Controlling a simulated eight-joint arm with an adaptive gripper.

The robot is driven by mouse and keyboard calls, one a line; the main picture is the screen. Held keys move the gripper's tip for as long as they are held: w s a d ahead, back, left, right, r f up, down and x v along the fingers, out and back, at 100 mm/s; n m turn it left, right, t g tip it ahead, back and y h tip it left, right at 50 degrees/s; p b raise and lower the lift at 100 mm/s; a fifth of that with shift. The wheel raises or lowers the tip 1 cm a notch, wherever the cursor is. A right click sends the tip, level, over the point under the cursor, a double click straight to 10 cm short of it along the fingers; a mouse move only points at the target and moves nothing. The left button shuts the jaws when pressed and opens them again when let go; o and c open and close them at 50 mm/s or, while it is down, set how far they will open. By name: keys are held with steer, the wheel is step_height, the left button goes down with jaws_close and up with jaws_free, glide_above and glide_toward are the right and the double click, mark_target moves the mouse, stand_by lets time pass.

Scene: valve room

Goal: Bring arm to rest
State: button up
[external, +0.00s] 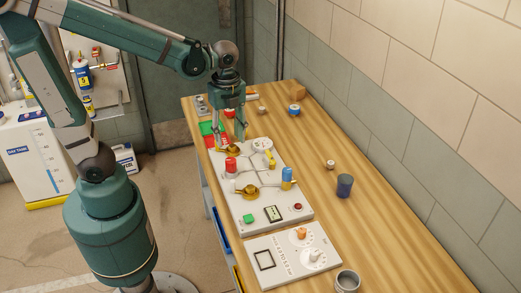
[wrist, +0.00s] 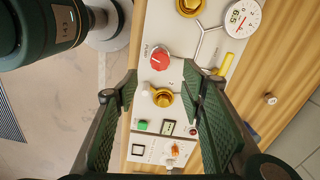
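My gripper (external: 231,141) hangs pointing down over the far end of a white valve panel (external: 240,205) on the wooden bench. Its two fingers are spread apart, with nothing seen between them. In the wrist view the open gripper (wrist: 159,76) frames the panel, with a red knob (wrist: 160,60) and a brass valve (wrist: 162,97) in the gap below. The red knob also shows in the external view (external: 231,164), close to the fingers. Whether a fingertip touches the panel, I cannot tell.
A second panel with dials (external: 291,257) lies at the near end. A dark blue cup (external: 344,186) and a grey cup (external: 347,281) stand on the bench (external: 400,235). A tiled wall (external: 395,110) runs along the right. The right side of the bench is mostly clear.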

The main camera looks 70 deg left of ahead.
steer(key=s+r+n+t, duration=0.4)
steer(key=n+t, duration=0.3)
steer(key=n, duration=0.9)
steer(key=shift+s+a+r, duration=0.25)
steer(key=shift+s+r, duration=0.15)
steer(key=shift+r, duration=0.4)
steer(key=shift+c, duration=0.5)
stand_by(2.5)
